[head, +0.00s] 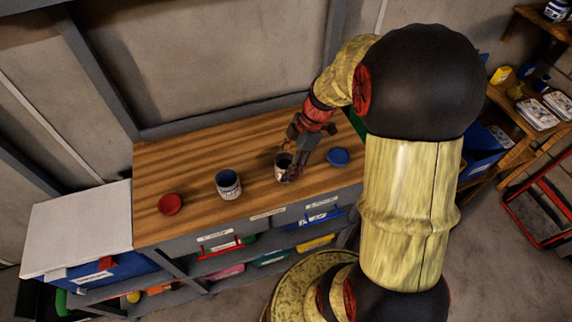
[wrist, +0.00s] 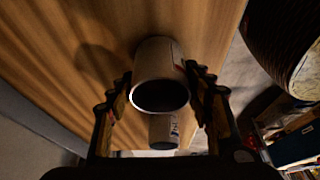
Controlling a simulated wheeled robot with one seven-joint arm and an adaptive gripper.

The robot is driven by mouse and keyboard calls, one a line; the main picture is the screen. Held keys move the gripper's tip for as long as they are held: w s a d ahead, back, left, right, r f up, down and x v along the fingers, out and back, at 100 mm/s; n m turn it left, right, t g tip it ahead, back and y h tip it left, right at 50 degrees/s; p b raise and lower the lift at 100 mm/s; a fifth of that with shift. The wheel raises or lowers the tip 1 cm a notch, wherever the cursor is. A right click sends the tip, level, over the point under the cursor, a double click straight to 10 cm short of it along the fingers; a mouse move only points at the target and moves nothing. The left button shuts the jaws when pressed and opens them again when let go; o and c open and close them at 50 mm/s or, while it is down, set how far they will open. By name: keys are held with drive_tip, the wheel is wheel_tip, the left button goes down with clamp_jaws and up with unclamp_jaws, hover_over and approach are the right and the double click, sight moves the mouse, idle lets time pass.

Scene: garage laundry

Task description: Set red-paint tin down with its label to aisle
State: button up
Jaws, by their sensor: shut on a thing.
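My gripper (head: 296,158) is over the right half of the wooden workbench (head: 190,165), its fingers on both sides of a pale tin (head: 281,173). In the wrist view the tin (wrist: 157,62) sits between the two fingers (wrist: 160,98), its dark open mouth facing the camera. A thin red mark shows on its right side; its label face is mostly hidden. I cannot tell the paint colour, or whether the tin touches the bench.
A red lid (head: 170,204) lies at the bench's left and a blue lid (head: 338,157) close right of my gripper. Labelled drawers and coloured bins fill the bench's front. A white-topped unit (head: 80,225) adjoins it on the left. Shelves (head: 530,110) stand at right.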

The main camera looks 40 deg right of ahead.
drive_tip(key=o, duration=0.9)
drive_tip(key=shift+f, duration=0.15)
drive_tip(key=o, duration=0.5)
drive_tip(key=p+v, duration=0.3)
drive_tip(key=v, duration=0.9)
drive_tip(key=s+a+r+m+t+h, duration=0.2)
drive_tip(key=s+a+r+m, duration=0.3)
drive_tip(key=a+r+m, duration=0.1)
drive_tip(key=s+a+r+m+t+h, duration=0.2)
drive_tip(key=s+a+r+m, duration=0.4)
drive_tip(key=a+m, duration=0.2)
drive_tip(key=shift+a+r+m, duration=0.2)
drive_tip(key=shift+a+m, duration=0.2)
drive_tip(key=shift+a, duration=0.85)
